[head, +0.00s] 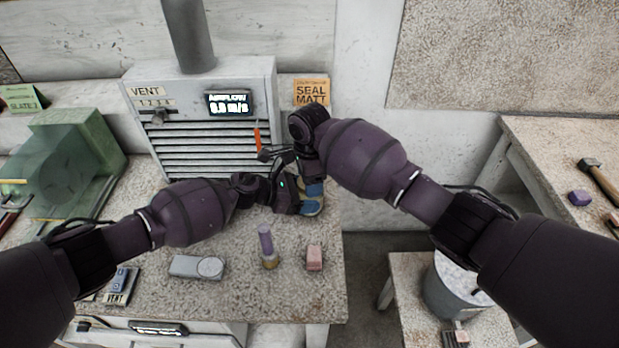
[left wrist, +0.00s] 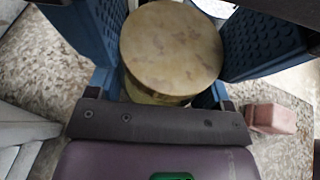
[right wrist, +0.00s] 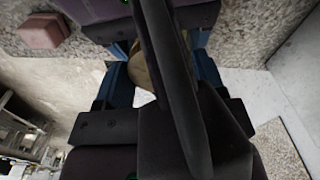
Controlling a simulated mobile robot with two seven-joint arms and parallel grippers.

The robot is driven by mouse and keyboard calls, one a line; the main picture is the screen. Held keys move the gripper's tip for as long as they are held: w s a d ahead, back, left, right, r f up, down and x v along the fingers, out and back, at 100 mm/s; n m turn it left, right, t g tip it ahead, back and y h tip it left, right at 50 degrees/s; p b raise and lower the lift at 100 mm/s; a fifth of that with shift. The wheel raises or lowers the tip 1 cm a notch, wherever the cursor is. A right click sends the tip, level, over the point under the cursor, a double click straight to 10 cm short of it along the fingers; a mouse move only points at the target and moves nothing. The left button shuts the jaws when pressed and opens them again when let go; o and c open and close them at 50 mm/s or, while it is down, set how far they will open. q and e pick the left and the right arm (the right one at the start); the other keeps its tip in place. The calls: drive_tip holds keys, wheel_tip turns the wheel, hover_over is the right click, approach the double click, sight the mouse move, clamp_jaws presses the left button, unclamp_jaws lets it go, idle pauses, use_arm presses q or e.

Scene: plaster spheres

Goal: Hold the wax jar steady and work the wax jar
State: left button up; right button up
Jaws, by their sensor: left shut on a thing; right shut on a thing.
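The wax jar (left wrist: 172,48) shows in the left wrist view as a round, mottled tan lid on a yellowish body, between the blue fingers of my left gripper (head: 308,208). My left gripper is shut on the jar. My right gripper (head: 312,184) meets it from above and behind in the head view and is shut on the jar too. In the right wrist view only a small tan patch of the jar (right wrist: 142,72) shows between the blue fingers; a dark link of mine covers the rest. In the head view the grippers hide the jar.
A pink block (head: 314,257), a purple-handled tool (head: 267,246) and a grey device (head: 197,267) are on the speckled bench near its front. A vent unit (head: 203,110) stands behind the grippers. The bench's right edge is close; a bucket (head: 455,290) stands lower right.

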idle(0.3)
drive_tip(key=o, duration=1)
